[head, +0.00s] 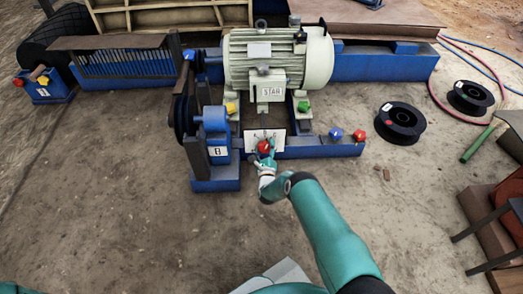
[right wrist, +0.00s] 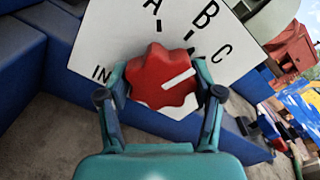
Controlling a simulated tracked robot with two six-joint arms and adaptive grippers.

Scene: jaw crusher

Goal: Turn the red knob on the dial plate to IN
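The red knob (head: 263,146) sits on the white dial plate (head: 277,136), low on the machine below the motor. In the right wrist view the lobed knob (right wrist: 160,78) has a white pointer line slanting up and right, roughly toward the letter C. The dial plate (right wrist: 112,38) shows A, B and C above and right of the knob, and IN at its left. My right gripper (right wrist: 161,90) has a finger on each side of the knob and appears shut on it. It reaches the knob from below in the head view (head: 266,158). My left gripper is out of view.
A blue knob (head: 336,134) and another red knob (head: 359,135) stand on the blue beam right of the plate. A blue block (head: 215,122) with belt wheels stands left of it. The motor (head: 277,58) is behind. Dirt ground in front is clear.

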